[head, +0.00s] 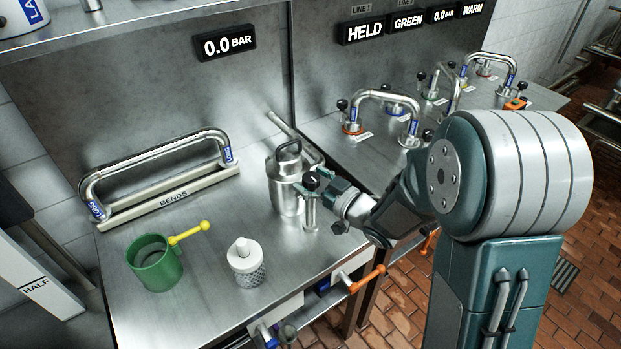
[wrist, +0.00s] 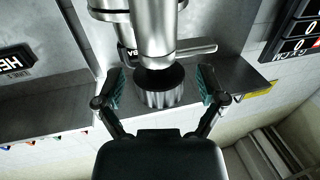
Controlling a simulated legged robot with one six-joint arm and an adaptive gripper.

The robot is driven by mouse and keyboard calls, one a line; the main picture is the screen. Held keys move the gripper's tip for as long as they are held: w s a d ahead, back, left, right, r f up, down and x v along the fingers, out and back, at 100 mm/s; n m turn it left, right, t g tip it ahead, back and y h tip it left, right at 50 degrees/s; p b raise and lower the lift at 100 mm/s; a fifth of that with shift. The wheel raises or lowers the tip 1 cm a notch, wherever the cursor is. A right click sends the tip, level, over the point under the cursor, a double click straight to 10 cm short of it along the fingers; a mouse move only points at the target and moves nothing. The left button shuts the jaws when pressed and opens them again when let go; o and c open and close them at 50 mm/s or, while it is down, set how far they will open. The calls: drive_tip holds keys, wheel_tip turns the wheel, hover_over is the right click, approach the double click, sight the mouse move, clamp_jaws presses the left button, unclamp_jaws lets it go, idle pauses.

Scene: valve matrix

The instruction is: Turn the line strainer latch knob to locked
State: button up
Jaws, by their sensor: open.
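The line strainer looks like a steel body (head: 284,188) with a bail handle on top, standing on the bench in the head view. At its right side is a small black knob (head: 311,181), partly behind my gripper (head: 325,184). In the wrist view a short ribbed knob with a dark face (wrist: 161,92) sits in front of a steel cylinder (wrist: 155,35). My gripper (wrist: 160,92) is open, with one teal-padded finger on each side of the ribbed knob and a visible gap at both sides. I cannot read the knob's locked or unlocked marking.
A green cup with a yellow handle (head: 155,265) and a white-topped mesh basket (head: 245,262) stand on the left bench. A rack labelled BENDS (head: 170,198) holds a pipe bend behind them. An orange-handled valve (head: 368,279) sticks out below the bench's front edge.

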drive_tip(key=shift+d, duration=0.1)
drive_tip(key=c, duration=1.2)
drive_tip(key=shift+o, duration=0.2)
drive_tip(key=shift+t, duration=0.3)
drive_tip(key=m+t+h, duration=0.3)
drive_tip(key=m+h, duration=0.1)
drive_tip(key=h, duration=0.1)
drive_tip(key=m+t+h, duration=0.1)
drive_tip(key=m+h, duration=0.1)
drive_tip(key=h, duration=0.1)
drive_tip(key=m+t+h, duration=0.1)
drive_tip(key=m+h, duration=0.1)
drive_tip(key=h, duration=0.2)
drive_tip(key=shift+a+r+m, duration=0.1)
drive_tip(key=shift+a+m, duration=0.1)
drive_tip(key=shift+m, duration=0.1)
drive_tip(key=m+h, duration=0.4)
drive_tip(key=h, duration=0.2)
drive_tip(key=shift+d+m+g+h, duration=0.1)
drive_tip(key=shift+m+g+h, duration=0.75)
drive_tip(key=shift+h, duration=0.55)
drive_tip(key=shift+m+g+h, duration=0.65)
drive_tip(key=shift+m+h, duration=0.4)
drive_tip(key=shift+h, duration=0.35)
drive_tip(key=shift+r, duration=0.1)
